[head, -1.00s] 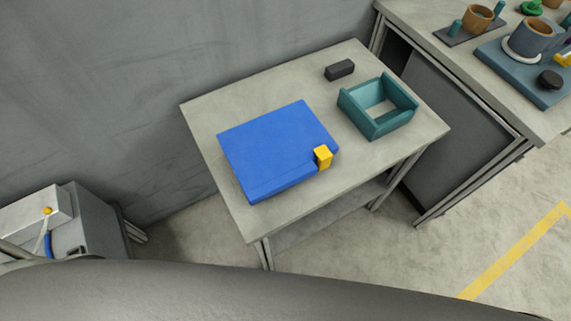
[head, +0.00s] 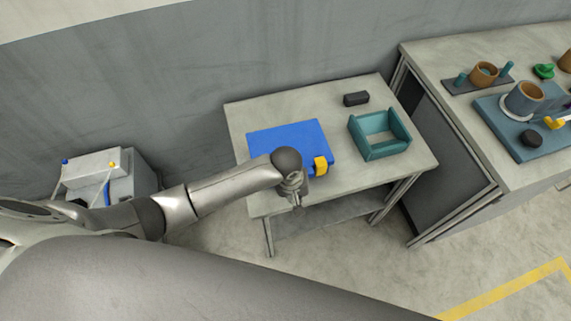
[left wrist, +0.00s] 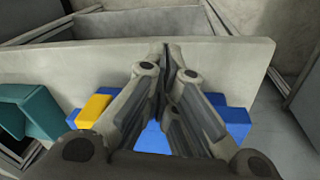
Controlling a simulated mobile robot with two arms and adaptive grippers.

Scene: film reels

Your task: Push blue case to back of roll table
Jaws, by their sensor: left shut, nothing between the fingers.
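The blue case (head: 280,136) lies flat on the roll table (head: 250,107), with a yellow latch (head: 321,167) on its front right side. My left arm crosses in front of it and hides its front left part. My left gripper (head: 297,203) is shut and empty, fingers pointing down by the case's front side, near the table's front edge. In the left wrist view, the shut fingers (left wrist: 165,50) reach past the blue case (left wrist: 152,140) over the bare table strip. Whether they touch the case or table I cannot tell. My right gripper is out of view.
A teal open box (head: 380,150) stands right of the case, and a small black block (head: 356,99) lies behind it. A grey wall is behind the table. A workbench (head: 430,60) with cups stands right; a grey machine (head: 105,175) stands left.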

